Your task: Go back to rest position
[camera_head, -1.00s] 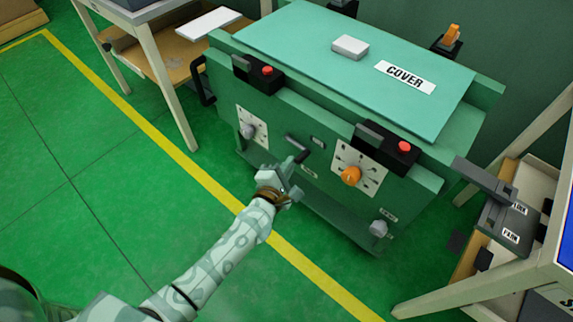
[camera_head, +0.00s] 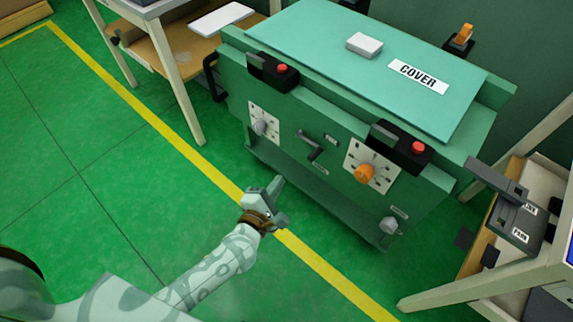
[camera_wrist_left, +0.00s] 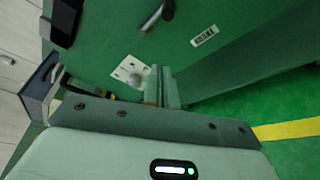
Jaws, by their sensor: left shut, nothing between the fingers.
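My left gripper (camera_head: 275,192) is shut and empty in front of the green cabinet (camera_head: 315,197), above the floor by the yellow line. It is apart from the cabinet's front face. In the left wrist view its shut fingers (camera_wrist_left: 162,88) point towards the cabinet front. A dark lever handle (camera_head: 312,147) sits on the front between a grey knob (camera_head: 261,127) and an orange knob (camera_head: 365,173). The handle's end also shows at the top of the left wrist view (camera_wrist_left: 155,18). My right gripper is in neither view.
A table (camera_head: 180,85) stands at the left of the cabinet, and another (camera_head: 460,272) stands at the right with grey clips (camera_head: 515,222). A cover (camera_head: 340,75) lies on the cabinet top. The green floor (camera_head: 100,190) at the left is clear.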

